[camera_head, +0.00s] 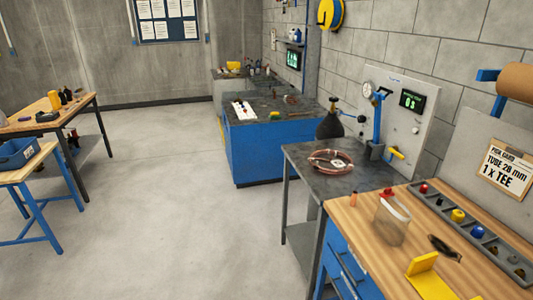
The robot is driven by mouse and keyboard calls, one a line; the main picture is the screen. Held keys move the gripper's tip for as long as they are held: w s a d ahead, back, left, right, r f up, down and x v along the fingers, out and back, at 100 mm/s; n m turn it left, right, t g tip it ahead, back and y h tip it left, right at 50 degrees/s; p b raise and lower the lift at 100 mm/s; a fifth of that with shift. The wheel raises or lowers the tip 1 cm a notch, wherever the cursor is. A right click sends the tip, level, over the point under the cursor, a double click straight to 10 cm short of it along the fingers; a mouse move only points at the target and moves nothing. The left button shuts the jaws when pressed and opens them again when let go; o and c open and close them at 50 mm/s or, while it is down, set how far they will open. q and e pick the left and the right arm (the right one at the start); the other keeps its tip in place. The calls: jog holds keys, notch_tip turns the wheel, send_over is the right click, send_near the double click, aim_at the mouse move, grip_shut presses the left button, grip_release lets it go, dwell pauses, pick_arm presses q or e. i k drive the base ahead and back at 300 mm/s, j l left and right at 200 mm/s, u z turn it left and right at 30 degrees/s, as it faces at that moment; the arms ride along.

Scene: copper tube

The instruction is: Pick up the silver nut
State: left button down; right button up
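I cannot make out a silver nut for certain in the head view. A long grey compartment tray (440,202) lies along the wall side of the wooden bench (365,234) at the lower right. It holds a red piece (423,188), a yellow piece (457,215), a blue piece (478,231) and small dark pieces too small to name. Neither of my grippers is in view.
A clear container (392,226) with a red top, a dark object (444,248) and a yellow stand (425,277) are on the bench. A copper coil (328,170) lies on the dark table (300,155) beyond. Open floor (160,190) lies left.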

aim_at(513, 259)
jog(key=z, duration=1.9)
jog(key=i+u, duration=0.15)
jog(key=u, duration=0.2)
jog(key=i+u, duration=0.2)
jog(key=u, duration=0.15)
jog(key=i+l+u, duration=0.35)
jog(key=k+j, duration=0.1)
